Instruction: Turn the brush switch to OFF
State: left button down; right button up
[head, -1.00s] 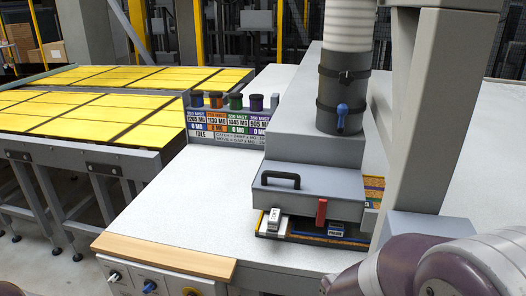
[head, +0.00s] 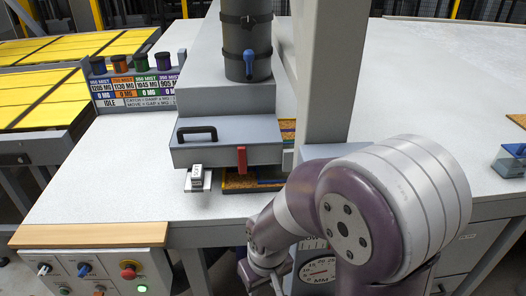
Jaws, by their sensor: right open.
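The control panel (head: 110,279) is on the front of the table, at lower left. My left gripper is out of view.
A green-lit button (head: 142,288) is at the panel's bottom. A wooden edge strip (head: 90,236) lies above the panel. A grey lifter head with a red lever (head: 242,160) stands on the white table (head: 110,185). A dial gauge (head: 318,269) is behind my right arm.

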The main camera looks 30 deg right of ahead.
aim_at(44, 268)
jog(key=z, duration=1)
jog(key=u, duration=1.55)
